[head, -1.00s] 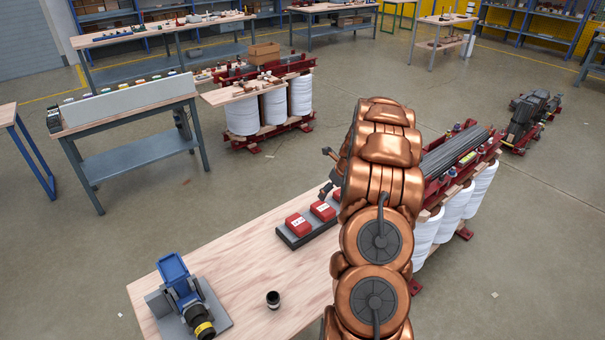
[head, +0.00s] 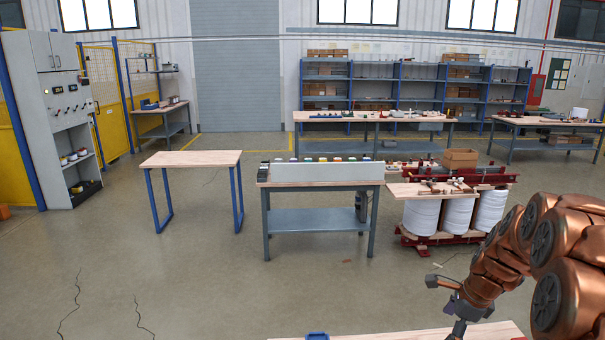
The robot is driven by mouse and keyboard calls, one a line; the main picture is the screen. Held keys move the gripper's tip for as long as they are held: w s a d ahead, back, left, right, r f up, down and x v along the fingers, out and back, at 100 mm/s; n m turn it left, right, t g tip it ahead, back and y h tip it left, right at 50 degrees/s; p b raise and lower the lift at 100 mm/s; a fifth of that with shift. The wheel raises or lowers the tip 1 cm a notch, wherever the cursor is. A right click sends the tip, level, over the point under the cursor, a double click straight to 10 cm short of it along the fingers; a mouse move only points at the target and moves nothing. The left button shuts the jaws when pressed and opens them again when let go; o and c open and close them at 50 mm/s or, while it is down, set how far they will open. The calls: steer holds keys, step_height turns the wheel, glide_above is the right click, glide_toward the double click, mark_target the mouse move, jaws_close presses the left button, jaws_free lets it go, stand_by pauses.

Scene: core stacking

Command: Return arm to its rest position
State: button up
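My copper-coloured arm comes in from the right edge of the head view, bent, with its wrist pointing down and left. My gripper (head: 458,328) is at the bottom edge, over or in front of the near wooden table (head: 410,336). Its fingertips are too small and cut off to tell whether they are open or shut. I see nothing held in it.
The top of a blue device (head: 317,336) shows on the near table. Behind stand a grey bench (head: 320,221) with a pale panel, a small blue-legged table (head: 190,159) and a transformer with white coils (head: 458,216). Open floor lies left of the near table.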

steer(key=s+a+r+n+g, duration=0.1)
steer(key=s+a+r+n, duration=0.2)
steer(key=s+a+n, duration=0.4)
steer(key=s+a+r+n+g, duration=0.1)
steer(key=s+a+r+n, duration=0.2)
steer(key=s+a+n, duration=0.35)
steer(key=s+a+n+g+h, duration=0.1)
steer(key=s+a+n, duration=0.2)
steer(key=s, duration=0.6)
steer(key=s+a+r+n+g, duration=0.1)
steer(key=s+a+n, duration=0.2)
steer(key=s+n, duration=0.3)
steer(key=s, duration=0.3)
steer(key=shift+s+a+n+h, duration=0.25)
steer(key=shift+a+n+h, duration=0.1)
steer(key=shift+h, duration=0.05)
